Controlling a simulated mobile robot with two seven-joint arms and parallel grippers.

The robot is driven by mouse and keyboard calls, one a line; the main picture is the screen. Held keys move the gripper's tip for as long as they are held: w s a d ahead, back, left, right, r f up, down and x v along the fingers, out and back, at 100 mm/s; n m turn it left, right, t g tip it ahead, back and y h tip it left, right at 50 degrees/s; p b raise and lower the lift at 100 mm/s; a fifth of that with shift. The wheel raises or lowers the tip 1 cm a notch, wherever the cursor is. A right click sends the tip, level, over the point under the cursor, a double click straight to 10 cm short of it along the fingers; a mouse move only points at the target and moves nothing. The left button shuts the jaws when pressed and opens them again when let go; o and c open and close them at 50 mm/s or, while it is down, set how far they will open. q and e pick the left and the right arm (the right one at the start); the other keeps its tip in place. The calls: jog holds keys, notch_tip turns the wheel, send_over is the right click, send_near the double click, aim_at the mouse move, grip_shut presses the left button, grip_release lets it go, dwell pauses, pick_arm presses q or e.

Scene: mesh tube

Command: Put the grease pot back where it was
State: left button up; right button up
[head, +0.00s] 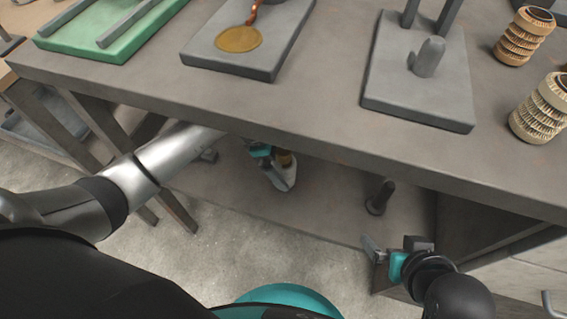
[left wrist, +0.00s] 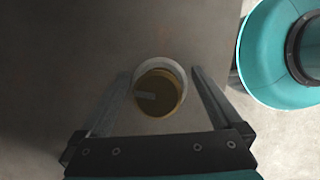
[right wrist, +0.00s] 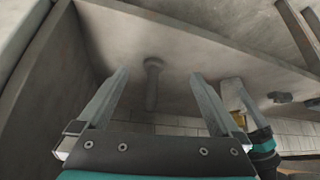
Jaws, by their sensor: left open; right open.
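The grease pot (left wrist: 165,85) is a round pot with a pale rim and yellow-brown inside, seen from above in the left wrist view. It is under the workbench, on or just over the lower shelf. My left gripper (left wrist: 161,74) is open, with one finger on each side of the pot; I cannot tell whether they touch it. In the head view my left gripper (head: 272,170) reaches under the bench edge and partly covers the pot. The pot also shows in the right wrist view (right wrist: 232,97). My right gripper (head: 393,246) is open and empty, near the shelf's front.
A dark peg (head: 379,197) stands on the lower shelf (head: 325,205), right of the pot. The bench top (head: 330,80) overhangs it. On top are a grey plate (head: 200,55) with a yellow-brown disc (head: 238,39), a pegged plate (head: 390,90), a green tray (head: 120,40) and ribbed rolls (head: 524,36).

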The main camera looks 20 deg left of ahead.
aim_at(278, 157)
pick_arm(q)
jog(key=shift+r, duration=0.1)
jog(key=p+v, duration=0.3)
jog(key=shift+r, duration=0.1)
jog(key=shift+s+a, duration=0.15)
jog(key=shift+a, duration=0.55)
jog(key=a, duration=0.3)
jog(key=s+a+b, duration=0.1)
jog(key=a, duration=0.5)
jog(key=shift+s, duration=0.4)
jog(key=shift+s+a, duration=0.15)
jog(key=shift+a, duration=0.55)
pick_arm(e)
jog(key=shift+s+d+f+g+h, duration=0.1)
jog(key=shift+s+d+g+h, duration=0.3)
jog(key=shift+s+d+g, duration=0.6)
jog(key=shift+s, duration=0.1)
